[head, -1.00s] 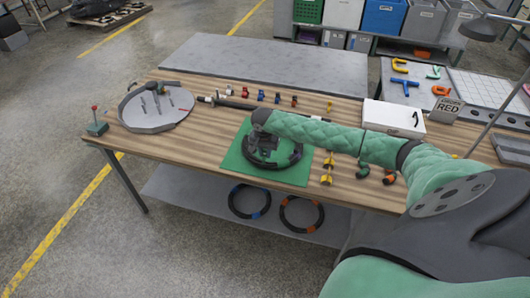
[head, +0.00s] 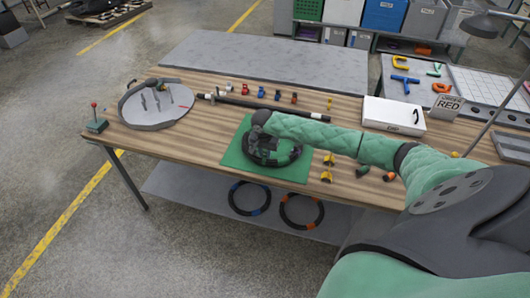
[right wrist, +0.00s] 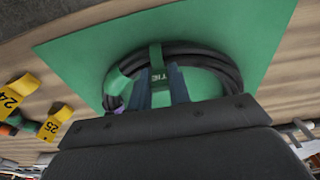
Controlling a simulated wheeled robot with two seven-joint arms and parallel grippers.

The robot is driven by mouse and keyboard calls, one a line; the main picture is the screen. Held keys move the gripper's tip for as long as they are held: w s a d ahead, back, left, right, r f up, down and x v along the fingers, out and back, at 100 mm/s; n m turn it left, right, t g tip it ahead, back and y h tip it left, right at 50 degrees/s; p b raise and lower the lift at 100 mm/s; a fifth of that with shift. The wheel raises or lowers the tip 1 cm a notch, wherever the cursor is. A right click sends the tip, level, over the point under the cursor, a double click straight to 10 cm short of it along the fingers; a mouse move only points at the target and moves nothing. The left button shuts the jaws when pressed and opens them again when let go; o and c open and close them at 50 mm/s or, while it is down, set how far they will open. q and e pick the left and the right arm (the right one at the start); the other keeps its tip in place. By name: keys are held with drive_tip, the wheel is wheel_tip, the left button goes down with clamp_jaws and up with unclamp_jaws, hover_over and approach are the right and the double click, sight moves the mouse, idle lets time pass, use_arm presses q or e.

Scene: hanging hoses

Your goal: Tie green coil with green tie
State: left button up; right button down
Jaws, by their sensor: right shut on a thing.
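The black coil (head: 291,160) lies on the green mat (head: 233,158) near the table's front edge. In the right wrist view the coil (right wrist: 222,62) shows as stacked black loops with a green section (right wrist: 118,84) at left. A green tie (right wrist: 155,54) crosses over the loops, with a tag reading "TIE" upside down. My right gripper (head: 263,140) is over the coil. In the right wrist view its fingers (right wrist: 161,86) are shut on the green tie at the tag, inside the ring. The tie's underside is hidden. My left gripper is out of view.
Yellow tags 24 (right wrist: 18,92) and 25 (right wrist: 55,122) lie beside the mat. A round grey tray (head: 150,115) stands at left, a white box (head: 394,115) at right. Small coloured pieces line the back. Blue-marked (head: 250,207) and orange-marked coils (head: 302,222) hang below the front edge.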

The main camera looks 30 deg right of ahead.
drive_tip(key=shift+f, duration=0.45)
idle(0.6)
